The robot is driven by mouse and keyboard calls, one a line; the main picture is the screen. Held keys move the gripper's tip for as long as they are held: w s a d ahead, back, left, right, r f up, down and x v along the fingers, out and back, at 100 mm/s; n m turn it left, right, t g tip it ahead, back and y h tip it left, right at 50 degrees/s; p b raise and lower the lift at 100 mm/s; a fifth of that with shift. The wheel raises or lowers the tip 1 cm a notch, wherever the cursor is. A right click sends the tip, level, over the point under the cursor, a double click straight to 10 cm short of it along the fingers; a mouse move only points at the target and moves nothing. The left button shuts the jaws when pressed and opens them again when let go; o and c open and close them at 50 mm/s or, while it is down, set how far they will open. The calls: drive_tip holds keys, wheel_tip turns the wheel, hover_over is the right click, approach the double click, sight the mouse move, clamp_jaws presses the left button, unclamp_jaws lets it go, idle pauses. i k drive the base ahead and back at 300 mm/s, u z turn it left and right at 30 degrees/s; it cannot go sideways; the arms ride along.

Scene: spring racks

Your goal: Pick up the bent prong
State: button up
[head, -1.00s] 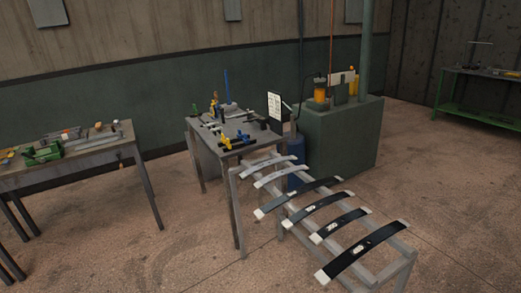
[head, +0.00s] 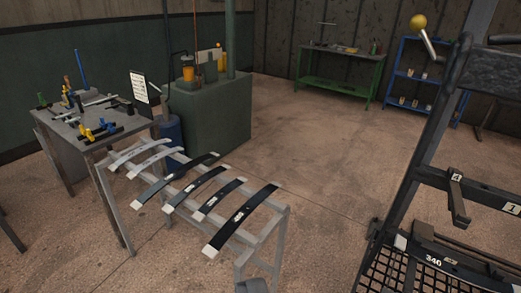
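A dark prong marked 4 (head: 458,202) juts from the tall black rack (head: 425,150) at the right edge of the head view. It angles downward, but I cannot tell for sure whether it is the bent prong. Another dark bar with a plate marked 1 (head: 512,209) is cut off by the right edge. My gripper does not show clearly in this view. A small grey piece at the bottom edge cannot be made out.
A grey metal stand (head: 283,222) holds several curved leaf springs (head: 242,218). A tool table (head: 62,125) stands at the left beside a green cabinet (head: 222,110). A green bench (head: 335,88) and blue shelf (head: 405,75) stand at the back. Open floor (head: 315,150) lies between.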

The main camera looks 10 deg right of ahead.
sight(454, 175)
drive_tip(key=u, duration=1.4)
drive_tip(key=i, duration=0.8)
drive_tip(key=z, duration=3.3)
drive_tip(key=i, duration=0.25)
drive_tip(key=z, duration=0.15)
